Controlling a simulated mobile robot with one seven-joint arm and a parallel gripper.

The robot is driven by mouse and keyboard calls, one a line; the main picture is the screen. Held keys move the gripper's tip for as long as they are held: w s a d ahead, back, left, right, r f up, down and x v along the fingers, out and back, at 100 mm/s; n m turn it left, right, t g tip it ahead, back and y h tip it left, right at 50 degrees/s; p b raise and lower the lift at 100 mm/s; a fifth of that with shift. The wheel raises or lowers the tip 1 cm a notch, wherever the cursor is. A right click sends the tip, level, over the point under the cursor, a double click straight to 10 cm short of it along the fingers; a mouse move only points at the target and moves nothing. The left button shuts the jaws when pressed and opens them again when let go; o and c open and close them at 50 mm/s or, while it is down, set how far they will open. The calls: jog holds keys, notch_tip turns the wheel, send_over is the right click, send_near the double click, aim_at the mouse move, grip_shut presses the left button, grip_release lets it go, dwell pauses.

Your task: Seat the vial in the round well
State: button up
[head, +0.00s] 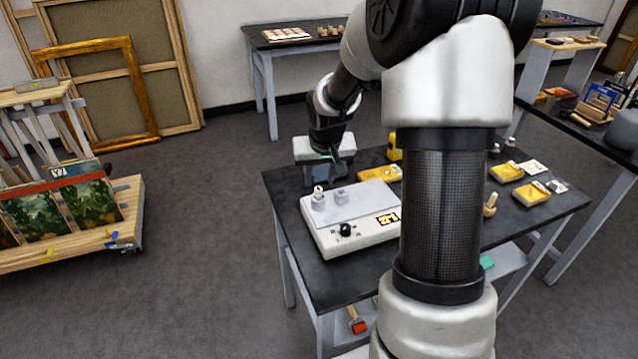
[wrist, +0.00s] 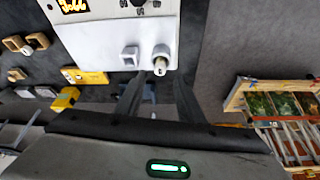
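A white device (head: 365,240) stands on the dark table, with a flat grey-white plate on top. On the plate stands a round white holder (wrist: 161,51) with a small cream-tipped piece, apparently the vial (wrist: 160,67), upright in it. It also shows at the plate's left in the head view (head: 318,192). I cannot tell how deep it sits. Beside it is a square holder (wrist: 130,56), also in the head view (head: 341,197). My gripper (wrist: 158,88) is open, its fingers apart with nothing between them. In the head view, my gripper (head: 338,171) hangs above and behind the plate.
A black knob (head: 345,230) is on the device's front. Yellow trays (head: 531,194), a yellow box (wrist: 65,99) and a small wooden piece (head: 490,205) share the table (head: 300,260). My arm hides part of the tabletop. Open floor lies left of the table.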

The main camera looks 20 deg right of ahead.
jog(key=v, duration=0.7)
jog(key=shift+r, duration=0.25)
jog(key=shift+s, duration=0.1)
